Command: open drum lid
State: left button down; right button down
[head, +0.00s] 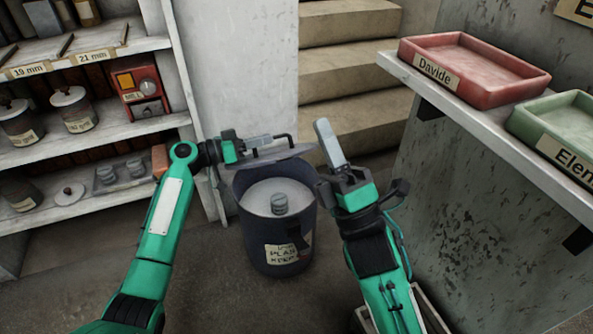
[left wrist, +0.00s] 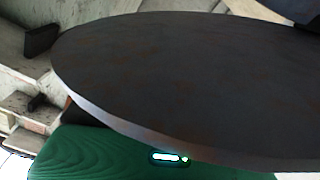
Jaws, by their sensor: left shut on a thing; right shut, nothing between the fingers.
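The dark drum (head: 262,240) stands on the floor in the middle of the head view, with a paper label on its front. Its top is uncovered at the front, showing pale contents with a small grey ribbed object (head: 279,203) on them. The lid (head: 290,154) is over the drum's back rim; whether it touches the rim I cannot tell. My left gripper (head: 262,141) is shut on the lid by its handle. The lid (left wrist: 190,80) fills much of the left wrist view as a dark disc. My right gripper (head: 324,140) is shut and empty, right of the drum.
A shelf (head: 100,131) with lidded pots and a red box (head: 140,92) stands at the left. Steps (head: 345,62) rise behind the drum. At the right, a ledge (head: 470,112) bears a red tray (head: 475,70) and a green tray (head: 560,120).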

pick_arm(q)
jog(key=shift+a+f, duration=0.1)
pick_arm(e)
jog(key=w+f+n+g+h, duration=0.2)
jog(key=f+n+h, duration=0.3)
jog(key=f, duration=0.8)
jog(key=w+f+n+g+h, duration=0.25)
jog(key=f+n, duration=0.45)
jog(key=f, duration=0.7)
jog(key=w+a+r, duration=0.2)
jog(key=w, duration=0.3)
jog(key=w+a+r+h, duration=0.1)
jog(key=w+a+r, duration=0.1)
jog(key=w, duration=0.3)
jog(key=shift+w+a+r+t, duration=0.15)
jog(key=shift+a+r+t, duration=0.2)
jog(key=shift+r, duration=0.35)
jog(key=shift+r, duration=0.1)
